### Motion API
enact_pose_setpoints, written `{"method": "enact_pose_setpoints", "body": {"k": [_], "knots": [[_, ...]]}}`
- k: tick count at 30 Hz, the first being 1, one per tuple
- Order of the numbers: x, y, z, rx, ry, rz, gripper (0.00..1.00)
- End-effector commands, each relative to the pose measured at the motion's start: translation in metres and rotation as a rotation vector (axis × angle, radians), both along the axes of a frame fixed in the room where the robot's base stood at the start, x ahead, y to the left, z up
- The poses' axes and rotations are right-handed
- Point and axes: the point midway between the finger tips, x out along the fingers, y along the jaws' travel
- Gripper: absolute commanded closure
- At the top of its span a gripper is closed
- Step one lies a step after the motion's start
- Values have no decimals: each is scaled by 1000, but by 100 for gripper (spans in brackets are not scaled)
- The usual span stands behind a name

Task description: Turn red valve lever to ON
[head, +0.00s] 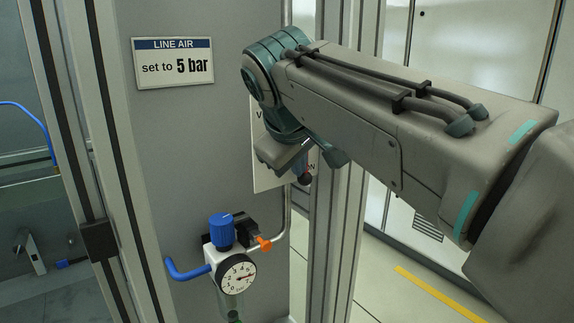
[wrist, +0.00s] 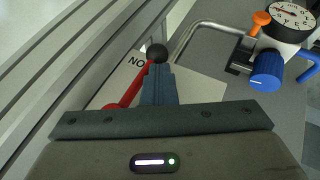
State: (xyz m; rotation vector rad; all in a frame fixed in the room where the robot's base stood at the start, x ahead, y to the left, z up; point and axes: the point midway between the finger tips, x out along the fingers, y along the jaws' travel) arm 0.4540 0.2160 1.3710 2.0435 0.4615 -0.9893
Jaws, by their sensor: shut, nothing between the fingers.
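The red valve lever (wrist: 128,92) has a black ball knob (wrist: 157,53) at its end. In the wrist view it slants up and to the right towards the knob, and its lower end is hidden behind my gripper. My gripper (wrist: 160,72) is shut and empty. Its fingertips lie right at the knob and the lever's upper end; I cannot tell whether they touch. In the head view, my arm hides most of the lever, and only the dark knob (head: 305,179) shows below my wrist. A white sign (head: 265,182) behind it is mostly covered.
An air regulator with a blue knob (head: 221,230), a round gauge (head: 237,273) and an orange fitting (head: 264,243) stands below left of my wrist. A metal pipe (wrist: 190,36) runs close by. A grey frame post (head: 341,220) stands right of the panel. A "LINE AIR" sign (head: 174,62) hangs upper left.

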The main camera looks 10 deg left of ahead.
Motion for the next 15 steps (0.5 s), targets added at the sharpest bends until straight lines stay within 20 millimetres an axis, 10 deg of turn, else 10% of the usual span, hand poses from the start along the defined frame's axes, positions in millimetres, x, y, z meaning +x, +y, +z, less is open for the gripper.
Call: {"method": "enact_pose_setpoints", "body": {"k": [15], "knots": [[-18,18,0,-2,1,8,100]]}}
